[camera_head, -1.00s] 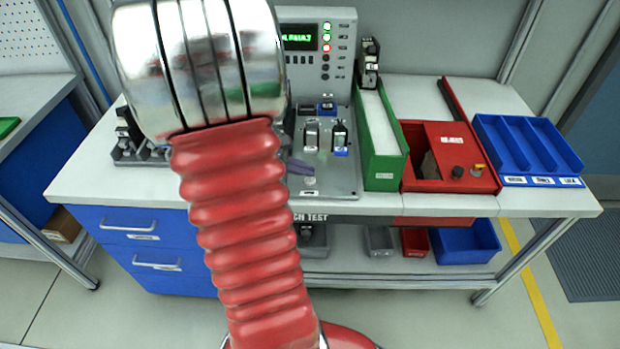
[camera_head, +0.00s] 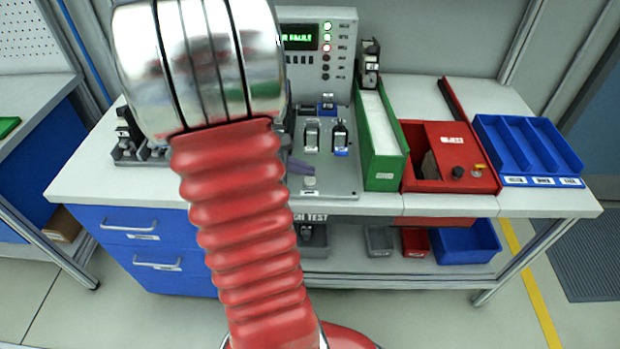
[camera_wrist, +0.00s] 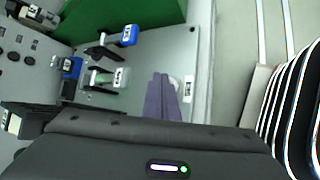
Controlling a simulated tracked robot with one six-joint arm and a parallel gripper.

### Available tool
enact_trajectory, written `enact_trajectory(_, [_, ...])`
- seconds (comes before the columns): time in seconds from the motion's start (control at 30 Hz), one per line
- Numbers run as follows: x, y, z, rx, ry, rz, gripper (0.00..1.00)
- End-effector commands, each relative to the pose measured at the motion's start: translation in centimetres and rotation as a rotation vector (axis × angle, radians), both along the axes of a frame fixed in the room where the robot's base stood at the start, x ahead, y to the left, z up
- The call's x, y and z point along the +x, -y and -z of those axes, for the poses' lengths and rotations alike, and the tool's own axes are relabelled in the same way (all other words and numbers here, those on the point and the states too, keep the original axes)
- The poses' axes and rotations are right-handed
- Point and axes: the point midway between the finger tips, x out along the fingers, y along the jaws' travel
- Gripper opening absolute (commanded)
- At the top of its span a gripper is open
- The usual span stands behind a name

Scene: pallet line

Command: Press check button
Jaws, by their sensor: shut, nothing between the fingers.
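A small pale round button (camera_head: 309,181) stands near the front edge of the grey test plate (camera_head: 340,184), above the TEST label. I take it to be the check button. It also shows in the wrist view (camera_wrist: 188,86), partly hidden by my fingers. My gripper (camera_head: 302,167) is mostly behind my red arm in the head view; only its purple-grey fingertips show. In the wrist view my gripper (camera_wrist: 163,98) is shut and empty, its tips beside the button. I cannot tell whether they touch it.
A panel (camera_head: 316,60) behind the plate shows green FAULT text and lit lamps. Two clamp-like fixtures (camera_head: 312,136) (camera_head: 340,138) stand on the plate. A green bin (camera_head: 384,170), red box (camera_head: 452,180) and blue tray (camera_head: 528,150) are to the right.

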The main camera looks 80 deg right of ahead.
Motion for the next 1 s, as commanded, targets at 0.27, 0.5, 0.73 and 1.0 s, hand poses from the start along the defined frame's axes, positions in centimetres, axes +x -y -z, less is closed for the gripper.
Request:
enact_trajectory(0.27, [-0.01,0.00,0.00,0.000,0.000,0.000,0.00])
enact_trajectory(0.5, [-0.03,0.01,0.00,0.000,0.000,0.000,0.00])
enact_trajectory(0.73, [-0.05,0.00,0.08,0.001,-0.001,0.001,0.00])
enact_trajectory(1.0, [-0.15,-0.01,0.74,0.001,-0.001,0.001,0.00])
